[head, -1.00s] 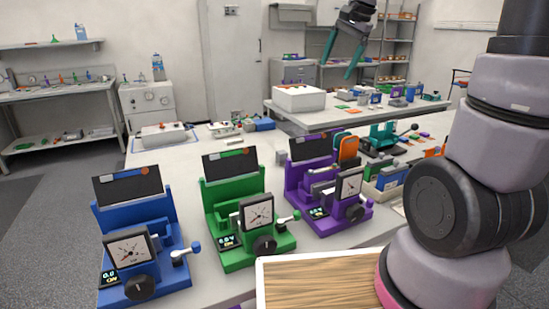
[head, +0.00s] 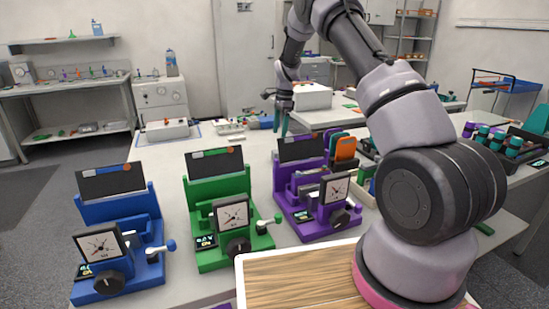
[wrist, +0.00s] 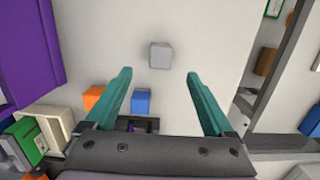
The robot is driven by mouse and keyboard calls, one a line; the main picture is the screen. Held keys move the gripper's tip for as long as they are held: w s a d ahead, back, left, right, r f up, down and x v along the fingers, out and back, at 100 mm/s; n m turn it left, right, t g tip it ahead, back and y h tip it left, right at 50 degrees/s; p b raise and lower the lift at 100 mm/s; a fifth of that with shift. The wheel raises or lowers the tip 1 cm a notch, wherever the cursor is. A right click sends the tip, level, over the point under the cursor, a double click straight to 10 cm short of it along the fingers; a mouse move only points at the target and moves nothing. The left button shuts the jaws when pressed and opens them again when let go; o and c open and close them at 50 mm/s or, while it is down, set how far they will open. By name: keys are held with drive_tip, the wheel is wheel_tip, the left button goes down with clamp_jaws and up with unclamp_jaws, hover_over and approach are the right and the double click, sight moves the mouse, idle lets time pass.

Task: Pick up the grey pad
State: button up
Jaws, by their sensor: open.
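The grey pad (wrist: 160,55) is a small light grey block lying on the pale bench top in the wrist view. It sits just beyond the fingertips, roughly centred between them. My gripper (wrist: 158,73) has its two teal fingers spread wide with nothing between the tips. In the head view my gripper (head: 281,122) hangs over the bench behind the purple machine, pointing down. I cannot make out the pad clearly in the head view.
An orange block (wrist: 93,97) and a blue block (wrist: 141,101) lie nearer the gripper's palm. The purple machine (head: 310,195), green machine (head: 222,215) and blue machine (head: 118,235) line the front bench. Bare bench surrounds the pad.

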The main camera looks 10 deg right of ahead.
sight(277, 154)
drive_tip(key=f, duration=0.7)
drive_tip(key=a+f, duration=0.1)
drive_tip(key=f, duration=0.2)
drive_tip(key=shift+f, duration=0.3)
clamp_jaws()
